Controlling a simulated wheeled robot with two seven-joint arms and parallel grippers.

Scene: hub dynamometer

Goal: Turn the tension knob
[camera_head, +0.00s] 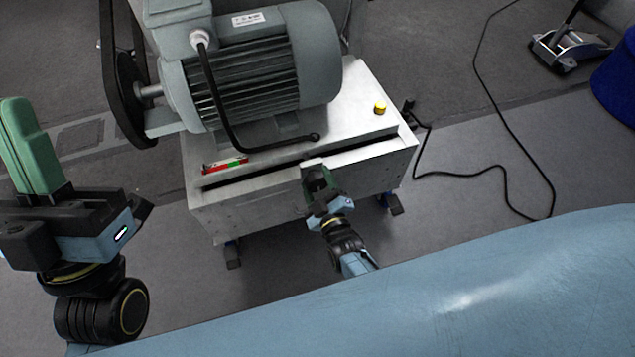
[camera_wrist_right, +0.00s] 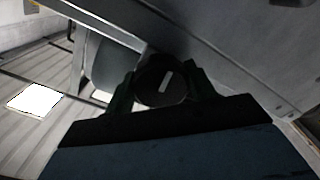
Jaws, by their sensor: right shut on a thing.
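The tension knob (camera_wrist_right: 160,82) is a dark round knob with a pale mark on its face, seen in the right wrist view between the fingers of my right gripper (camera_wrist_right: 160,88). The gripper is shut on it. In the head view my right gripper (camera_head: 317,182) is at the front face of the metal machine base (camera_head: 250,210), and it hides the knob there. My left gripper (camera_head: 30,145), with green fingers, is at the far left, away from the machine. Whether its fingers are apart cannot be made out.
A grey motor (camera_head: 255,70) with a black belt (camera_head: 122,90) stands on the base. A yellow button (camera_head: 380,108) and a red-green strip (camera_head: 226,165) are on its top. A black cable (camera_head: 505,168) lies on the floor at right, with a floor jack (camera_head: 568,48) behind.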

